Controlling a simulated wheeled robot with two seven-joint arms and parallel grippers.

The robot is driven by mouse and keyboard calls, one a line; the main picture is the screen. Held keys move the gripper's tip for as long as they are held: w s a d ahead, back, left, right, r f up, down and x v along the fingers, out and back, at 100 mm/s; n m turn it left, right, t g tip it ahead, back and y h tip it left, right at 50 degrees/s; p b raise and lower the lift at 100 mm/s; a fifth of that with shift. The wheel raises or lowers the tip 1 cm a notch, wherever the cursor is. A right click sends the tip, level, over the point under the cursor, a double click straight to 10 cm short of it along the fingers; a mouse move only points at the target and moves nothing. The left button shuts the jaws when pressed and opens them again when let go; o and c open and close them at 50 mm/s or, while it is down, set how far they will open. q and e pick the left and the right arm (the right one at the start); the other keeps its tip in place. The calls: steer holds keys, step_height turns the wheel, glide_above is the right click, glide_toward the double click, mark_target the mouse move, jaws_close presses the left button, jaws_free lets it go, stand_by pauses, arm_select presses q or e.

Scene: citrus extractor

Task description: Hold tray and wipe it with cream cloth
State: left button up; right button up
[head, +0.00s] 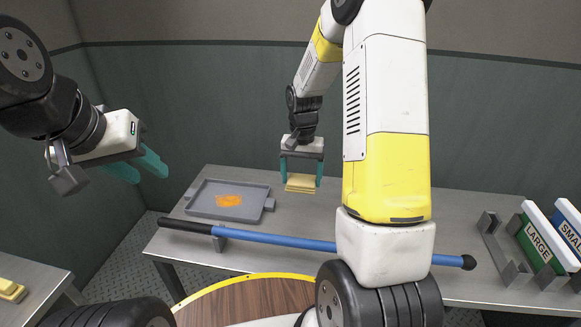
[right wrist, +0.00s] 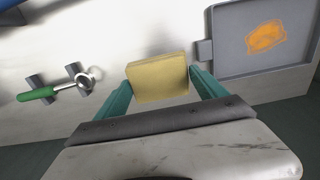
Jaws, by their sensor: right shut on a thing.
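A grey tray (head: 255,205) with side handles lies on the table, left of centre; it also shows at the upper right of the right wrist view (right wrist: 232,60). An orange stain (head: 229,200) is on its floor. My right gripper (head: 302,177) is shut on the cream cloth (head: 300,186), a folded pad, to the right of the tray. The cloth sits between the teal fingers in the right wrist view (right wrist: 158,80), apart from the tray. My left gripper (head: 140,168) is open and empty, raised to the left of the tray.
A blue bar (head: 280,240) with black ends lies along the table's front. A green-handled tool (right wrist: 40,94) rests on small holders. Signs reading LARGE (head: 540,245) and SMALL (head: 568,232) stand at right. Yellow pads (head: 10,290) lie on a side table at lower left.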

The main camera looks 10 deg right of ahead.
steer(key=c, duration=0.5)
steer(key=s+a+f+n, duration=0.2)
steer(key=f+n, duration=0.1)
steer(key=a+f+n, duration=0.1)
steer(key=shift+s+a+f+n, duration=0.15)
steer(key=shift+s+n, duration=0.15)
steer(key=shift+s, duration=0.1)
